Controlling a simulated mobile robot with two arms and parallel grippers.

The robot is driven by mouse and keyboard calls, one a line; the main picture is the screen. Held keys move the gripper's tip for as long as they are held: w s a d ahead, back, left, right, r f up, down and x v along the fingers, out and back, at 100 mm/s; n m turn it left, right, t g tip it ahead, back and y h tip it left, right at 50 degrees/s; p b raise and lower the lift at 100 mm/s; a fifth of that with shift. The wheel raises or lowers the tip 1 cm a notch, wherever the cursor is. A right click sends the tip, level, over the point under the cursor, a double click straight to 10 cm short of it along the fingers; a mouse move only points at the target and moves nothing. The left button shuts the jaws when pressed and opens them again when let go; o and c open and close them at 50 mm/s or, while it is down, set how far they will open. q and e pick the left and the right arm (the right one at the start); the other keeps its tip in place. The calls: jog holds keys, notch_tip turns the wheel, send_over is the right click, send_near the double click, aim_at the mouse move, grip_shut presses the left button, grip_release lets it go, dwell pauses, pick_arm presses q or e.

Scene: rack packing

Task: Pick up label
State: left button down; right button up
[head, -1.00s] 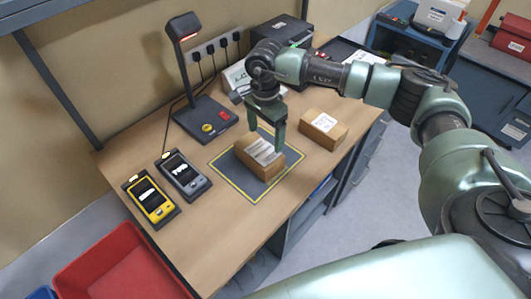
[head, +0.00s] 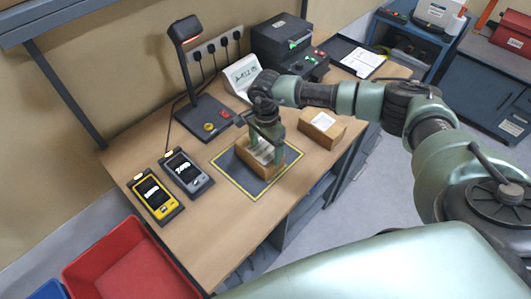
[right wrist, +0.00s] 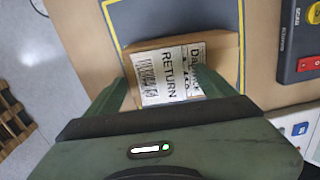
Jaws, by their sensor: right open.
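A white label (right wrist: 170,75) with a barcode and the words RETURN and Damaged lies on the top of a brown cardboard box (right wrist: 128,66). The box (head: 263,171) sits on the grey, yellow-bordered mat (head: 228,166) in the head view, with its label (head: 262,153) partly hidden by my gripper. My right gripper (head: 264,146) is open, pointing down over the box. In the right wrist view its fingers (right wrist: 160,80) stand apart at either side of the label; I cannot tell whether they touch it. My left gripper is not in view.
A second box (head: 320,130) stands right of the mat. Two handheld scanners, yellow (head: 154,196) and grey (head: 184,172), lie left. A lamp stand (head: 207,118), a display (head: 242,76) and a black printer (head: 282,42) stand behind. A red bin (head: 118,266) is at lower left.

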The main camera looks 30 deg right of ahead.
grip_shut()
